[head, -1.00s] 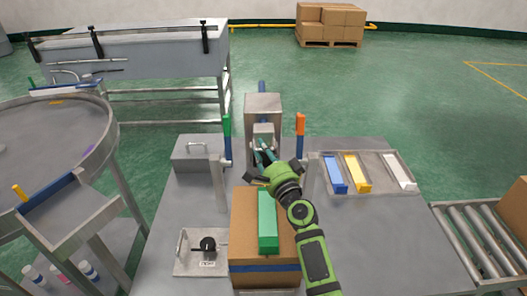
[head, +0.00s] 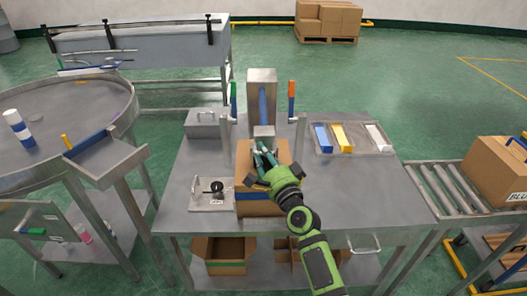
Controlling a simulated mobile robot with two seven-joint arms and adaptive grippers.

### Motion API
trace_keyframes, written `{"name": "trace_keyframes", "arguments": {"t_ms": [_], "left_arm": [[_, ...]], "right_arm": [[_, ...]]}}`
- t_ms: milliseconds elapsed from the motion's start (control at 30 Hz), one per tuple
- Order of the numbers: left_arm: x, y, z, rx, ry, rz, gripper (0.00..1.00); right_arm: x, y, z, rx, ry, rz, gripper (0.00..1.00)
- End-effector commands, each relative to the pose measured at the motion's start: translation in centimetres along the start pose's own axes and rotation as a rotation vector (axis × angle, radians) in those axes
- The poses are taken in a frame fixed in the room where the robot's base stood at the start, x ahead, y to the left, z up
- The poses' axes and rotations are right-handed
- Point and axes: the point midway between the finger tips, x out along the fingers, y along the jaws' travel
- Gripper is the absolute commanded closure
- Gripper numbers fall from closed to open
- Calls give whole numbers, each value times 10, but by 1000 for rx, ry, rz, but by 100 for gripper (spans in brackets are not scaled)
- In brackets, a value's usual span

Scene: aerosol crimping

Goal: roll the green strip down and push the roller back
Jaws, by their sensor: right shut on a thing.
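The cardboard box (head: 243,203) stands on the grey workbench with a blue band round it. The roller's grey block (head: 264,132) is over the far part of the box, on a blue rod (head: 262,105) that now shows in front of the grey post (head: 261,76). My right gripper (head: 263,158) is above the box, shut at the near side of the roller; its grip on the roller handle is partly hidden. I cannot make out the green strip on the box top; my gripper and wrist cover that area. My left gripper is out of view.
A tray (head: 355,152) with blue, yellow and white blocks lies at right. A black knob plate (head: 212,194) and a grey case (head: 206,123) are at left. Posts with green (head: 233,90) and orange (head: 291,88) tops flank the roller. The bench's right front is clear.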

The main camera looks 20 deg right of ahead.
Motion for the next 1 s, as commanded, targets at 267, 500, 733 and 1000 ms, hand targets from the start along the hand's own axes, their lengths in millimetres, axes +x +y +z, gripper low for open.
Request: {"name": "trace_keyframes", "arguments": {"t_ms": [267,500,733,1000], "left_arm": [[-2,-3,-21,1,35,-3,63],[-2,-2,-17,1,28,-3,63],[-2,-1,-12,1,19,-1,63],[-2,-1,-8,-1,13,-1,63]], "right_arm": [[-3,-9,-2,6,10,-18,100],[-3,-9,-2,6,10,-19,100],[-3,-8,0,4,7,-15,55],[-10,-4,0,2,5,-9,55]]}}
